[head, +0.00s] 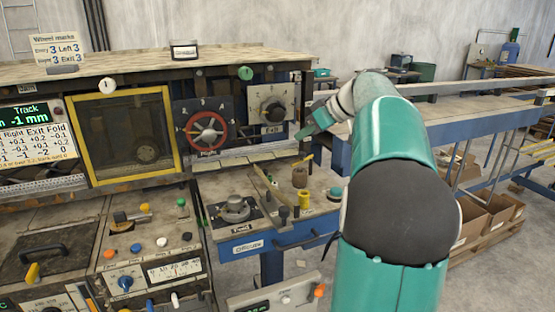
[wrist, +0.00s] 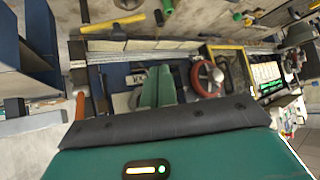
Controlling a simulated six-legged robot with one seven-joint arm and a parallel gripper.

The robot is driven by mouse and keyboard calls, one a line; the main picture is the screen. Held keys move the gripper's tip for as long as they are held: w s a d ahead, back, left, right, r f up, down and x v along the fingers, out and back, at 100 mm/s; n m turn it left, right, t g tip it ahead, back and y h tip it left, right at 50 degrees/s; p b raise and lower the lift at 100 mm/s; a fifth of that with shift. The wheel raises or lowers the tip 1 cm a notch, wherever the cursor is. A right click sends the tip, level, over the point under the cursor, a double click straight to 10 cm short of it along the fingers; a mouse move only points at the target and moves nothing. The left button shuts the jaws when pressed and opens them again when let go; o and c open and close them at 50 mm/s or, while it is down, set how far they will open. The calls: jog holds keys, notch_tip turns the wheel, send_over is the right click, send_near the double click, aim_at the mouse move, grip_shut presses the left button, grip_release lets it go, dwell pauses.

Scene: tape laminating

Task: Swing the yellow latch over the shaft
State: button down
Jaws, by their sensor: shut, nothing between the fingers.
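A small yellow bar that may be the latch (head: 303,160) shows in the head view, tilted just above a brown roll (head: 300,177) at the right end of the machine. I cannot make out the shaft for certain; the roll may sit on it. My gripper (head: 303,134) is shut and empty, above and slightly right of the yellow bar, apart from it. In the wrist view my green fingers (wrist: 158,72) are together, left of the red handwheel (wrist: 207,78). I cannot pick out the latch surely in the wrist view.
A dial panel (head: 271,110) and the red handwheel (head: 206,131) stand left of my gripper. A yellow spool (head: 305,200) and a round clamp (head: 235,209) sit on the lower blue table. A long bench (head: 480,98) lies to the right.

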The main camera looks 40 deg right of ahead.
jog(key=shift+n, duration=0.3)
jog(key=w+f, duration=0.1)
jog(key=f, duration=0.1)
jog(key=w+f, duration=0.1)
jog(key=f, duration=0.2)
jog(key=w+a+f, duration=0.1)
jog(key=w+f, duration=0.1)
jog(key=f, duration=0.1)
jog(key=shift+f, duration=0.35)
jog(key=shift+s+r, duration=0.1)
jog(key=shift+s, duration=0.1)
jog(key=shift+w, duration=0.15)
